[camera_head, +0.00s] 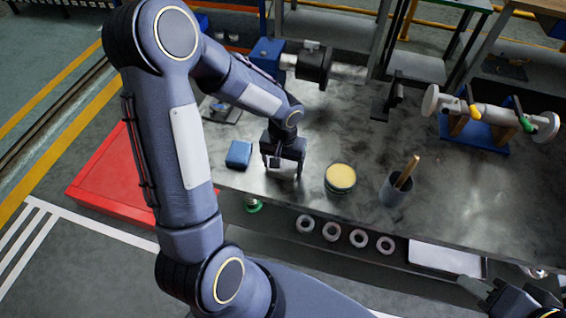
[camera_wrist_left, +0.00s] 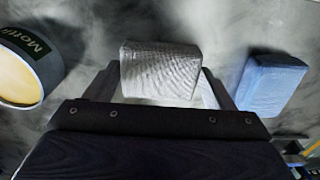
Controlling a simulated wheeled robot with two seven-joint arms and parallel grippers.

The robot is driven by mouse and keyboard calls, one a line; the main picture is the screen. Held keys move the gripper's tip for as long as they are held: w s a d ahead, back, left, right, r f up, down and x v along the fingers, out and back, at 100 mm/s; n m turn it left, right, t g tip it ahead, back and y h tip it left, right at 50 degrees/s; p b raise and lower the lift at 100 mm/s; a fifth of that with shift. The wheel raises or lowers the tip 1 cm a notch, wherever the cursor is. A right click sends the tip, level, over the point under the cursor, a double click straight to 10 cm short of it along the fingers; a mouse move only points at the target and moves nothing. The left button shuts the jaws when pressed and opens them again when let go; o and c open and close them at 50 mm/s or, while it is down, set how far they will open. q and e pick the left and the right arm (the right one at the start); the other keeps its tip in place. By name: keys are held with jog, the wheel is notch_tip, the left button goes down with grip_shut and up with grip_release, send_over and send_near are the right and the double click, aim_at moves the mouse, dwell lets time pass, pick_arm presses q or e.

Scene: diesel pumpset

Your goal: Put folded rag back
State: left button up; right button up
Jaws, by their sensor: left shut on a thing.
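A grey, woven-looking folded rag (camera_wrist_left: 160,70) sits between the fingers of my left gripper in the left wrist view. My left gripper (camera_head: 283,170) is shut on it, over the metal bench near its front edge. In the head view the gripper mostly hides the rag, and I cannot tell whether it touches the bench. A blue folded cloth-like block (camera_head: 239,154) lies on the bench just left of the gripper; it also shows in the left wrist view (camera_wrist_left: 271,84). My right gripper (camera_head: 510,298) is partly in view at the bottom right, its fingers unclear.
A round tin with a yellow top (camera_head: 340,178) stands right of my left gripper. A grey cup holding a wooden handle (camera_head: 396,190) is further right. A pipe piece on a blue stand (camera_head: 480,128) is at the back right. White rings (camera_head: 331,231) lie below the bench edge.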

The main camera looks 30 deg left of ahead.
aim_at(283, 166)
pick_arm(q)
jog(key=o, duration=0.9)
jog(key=shift+f, duration=0.15)
notch_tip(283, 166, up, 12)
jog(key=s+d+r+t+h, duration=0.1)
jog(key=s+r+t, duration=0.1)
jog(key=s, duration=0.3)
jog(key=s+d+r+t+h, duration=0.1)
jog(key=s+r, duration=0.1)
jog(key=s, duration=0.4)
jog(key=s+d+r+m+t+h, duration=0.1)
jog(key=s+d+r+t, duration=0.1)
jog(key=s, duration=0.3)
jog(key=shift+s+d+r+t+h, duration=0.1)
jog(key=shift+s+r+t+h, duration=0.1)
jog(key=shift+s+t+h, duration=0.15)
